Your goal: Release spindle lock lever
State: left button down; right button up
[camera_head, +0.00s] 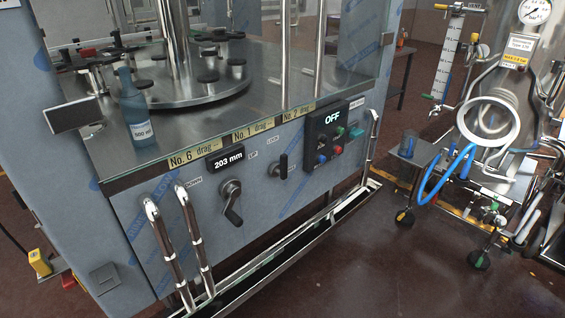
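A small black lever (282,166) stands roughly upright on the grey front panel (255,236) of the filling machine, just below a small label that appears to read LOCK (272,140). It looks like the spindle lock lever, but its exact setting is too small to tell. To its left is a black hand crank (231,203) between DOWN and UP labels. A display (226,159) above the crank reads 203 mm. Neither of my grippers shows in the head view, and nothing touches the lever.
A control box (334,132) reading OFF is right of the lever. Bent chrome bars (168,250) stand front left of the panel. A metal drip channel (270,262) runs along the base. A wheeled cart (480,190) with a blue hose stands right.

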aim_at(282, 172)
jog(key=i+l+u, duration=0.3)
jog(key=i+l, duration=0.95)
